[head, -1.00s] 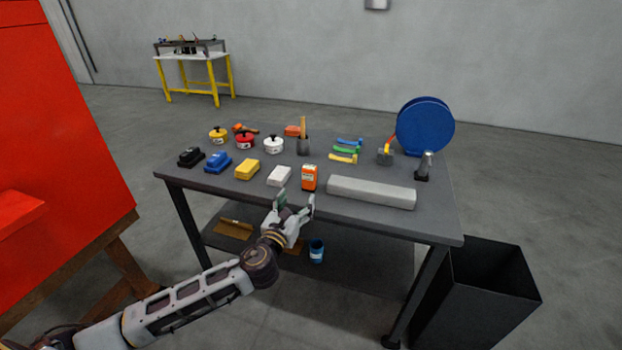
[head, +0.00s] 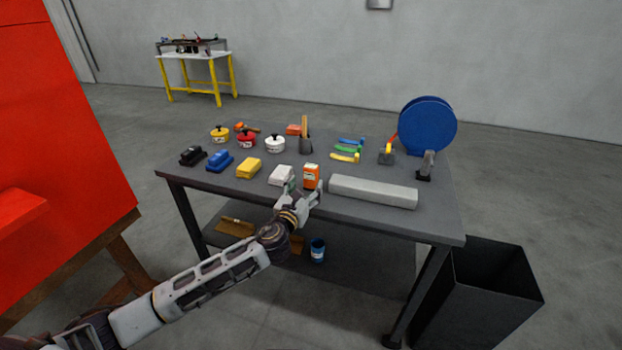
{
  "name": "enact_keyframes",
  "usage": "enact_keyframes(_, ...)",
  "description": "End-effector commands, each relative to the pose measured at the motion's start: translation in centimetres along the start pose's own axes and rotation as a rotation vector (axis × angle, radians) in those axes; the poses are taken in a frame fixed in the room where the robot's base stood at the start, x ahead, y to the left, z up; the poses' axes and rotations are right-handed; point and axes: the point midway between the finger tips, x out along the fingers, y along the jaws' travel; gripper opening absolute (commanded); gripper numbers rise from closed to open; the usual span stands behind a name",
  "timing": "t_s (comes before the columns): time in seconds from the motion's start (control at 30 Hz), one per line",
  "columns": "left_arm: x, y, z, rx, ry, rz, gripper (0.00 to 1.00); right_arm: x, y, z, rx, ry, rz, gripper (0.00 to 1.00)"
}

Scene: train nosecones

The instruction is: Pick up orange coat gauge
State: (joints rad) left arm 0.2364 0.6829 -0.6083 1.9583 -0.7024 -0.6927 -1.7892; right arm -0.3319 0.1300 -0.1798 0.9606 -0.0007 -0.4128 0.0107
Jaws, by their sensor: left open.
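The orange coat gauge (head: 312,175) stands upright near the front edge of the dark grey table (head: 400,222), between a white block and a long grey bar. My left gripper (head: 304,187) is open, with its fingers at the lower part of the gauge. The gripper hides the gauge's lower end, and I cannot tell whether the fingers touch it. My right gripper does not show.
A white block (head: 281,175) lies close left of the gauge, and a long grey bar (head: 373,191) lies close right. Yellow (head: 249,168), blue (head: 220,161) and black blocks (head: 193,156) sit further left. A black bin (head: 490,290) stands right of the table.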

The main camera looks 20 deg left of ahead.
Motion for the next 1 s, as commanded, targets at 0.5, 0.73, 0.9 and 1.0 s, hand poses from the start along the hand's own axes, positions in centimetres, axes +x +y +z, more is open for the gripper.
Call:
enact_keyframes(0.5,1.9,0.0,0.0,0.000,0.000,-0.001,0.66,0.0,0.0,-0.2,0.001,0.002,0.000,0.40)
enact_keyframes(0.73,2.1,0.0,0.0,0.000,0.000,0.000,0.66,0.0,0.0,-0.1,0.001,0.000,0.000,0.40)
enact_keyframes(0.9,3.2,0.2,-0.1,-0.001,-0.001,0.000,0.66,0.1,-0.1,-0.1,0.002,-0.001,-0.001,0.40)
enact_keyframes(1.0,4.1,0.3,-0.1,-0.001,-0.001,0.000,0.66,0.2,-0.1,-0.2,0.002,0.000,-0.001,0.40)
